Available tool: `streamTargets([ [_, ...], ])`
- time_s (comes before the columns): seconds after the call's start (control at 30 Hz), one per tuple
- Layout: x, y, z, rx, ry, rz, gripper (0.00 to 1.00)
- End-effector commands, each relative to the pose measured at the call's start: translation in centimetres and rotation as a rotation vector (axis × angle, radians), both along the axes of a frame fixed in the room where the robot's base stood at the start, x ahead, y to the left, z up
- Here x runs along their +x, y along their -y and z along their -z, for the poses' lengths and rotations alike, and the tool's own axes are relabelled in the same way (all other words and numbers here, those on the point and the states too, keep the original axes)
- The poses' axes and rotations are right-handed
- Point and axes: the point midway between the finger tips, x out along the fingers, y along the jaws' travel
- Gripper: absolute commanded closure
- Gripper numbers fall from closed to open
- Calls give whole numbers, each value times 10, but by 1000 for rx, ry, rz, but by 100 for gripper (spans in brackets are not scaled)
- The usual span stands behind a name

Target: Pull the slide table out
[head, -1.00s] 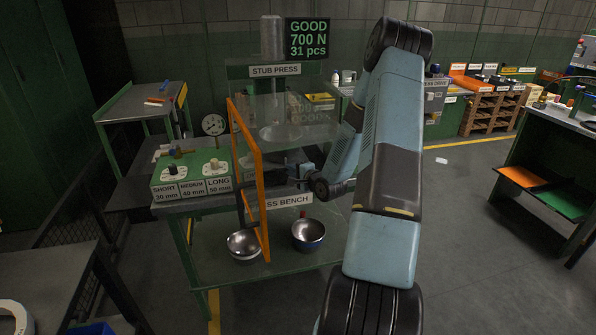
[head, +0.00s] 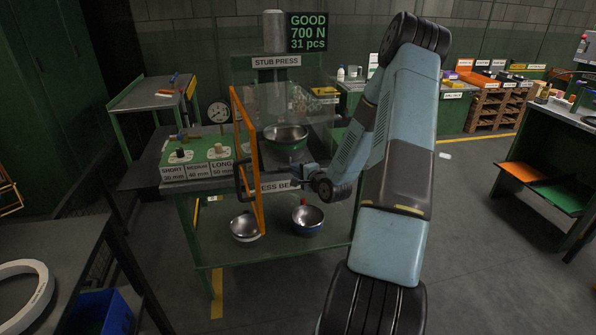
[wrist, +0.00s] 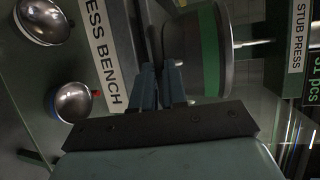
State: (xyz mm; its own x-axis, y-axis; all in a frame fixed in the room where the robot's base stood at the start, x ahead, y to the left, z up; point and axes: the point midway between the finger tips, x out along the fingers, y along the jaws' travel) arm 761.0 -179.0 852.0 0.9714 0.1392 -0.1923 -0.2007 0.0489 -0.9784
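The press bench carries the stub press behind an orange-framed clear guard (head: 247,150). A dark bar handle (head: 241,180) sticks out at the bench front, just above the PRESS BENCH label (head: 275,186). My gripper (head: 300,172) is at the bar's right part; in the wrist view its fingers (wrist: 160,85) stand close together with the dark bar between them. They look shut on it. A steel pot with a green band (head: 287,144) sits under the press, and also shows beside the fingers in the wrist view (wrist: 208,48). The slide table beneath it is mostly hidden by guard and arm.
Two steel bowls stand on the lower shelf, left (head: 245,228) and right (head: 308,218). A dark table (head: 60,262) is at the near left. Floor to the right is open.

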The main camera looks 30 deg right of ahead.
Motion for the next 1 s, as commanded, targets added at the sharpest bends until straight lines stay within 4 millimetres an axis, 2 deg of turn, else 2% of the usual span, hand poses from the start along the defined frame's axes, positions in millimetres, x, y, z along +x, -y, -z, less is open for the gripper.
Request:
streamTargets([
  [0.03, -2, -7, 4, 6, -12, -13, 85],
  [0.13, -2, -4, 3, 5, -10, -9, 77],
  [0.4, -3, 2, 1, 3, -6, 0, 77],
  [0.53, -12, 4, 0, 3, -6, 2, 77],
  [0.67, -31, 7, -5, 2, -6, 3, 77],
  [1.0, -96, 16, -16, 4, -8, 2, 77],
])
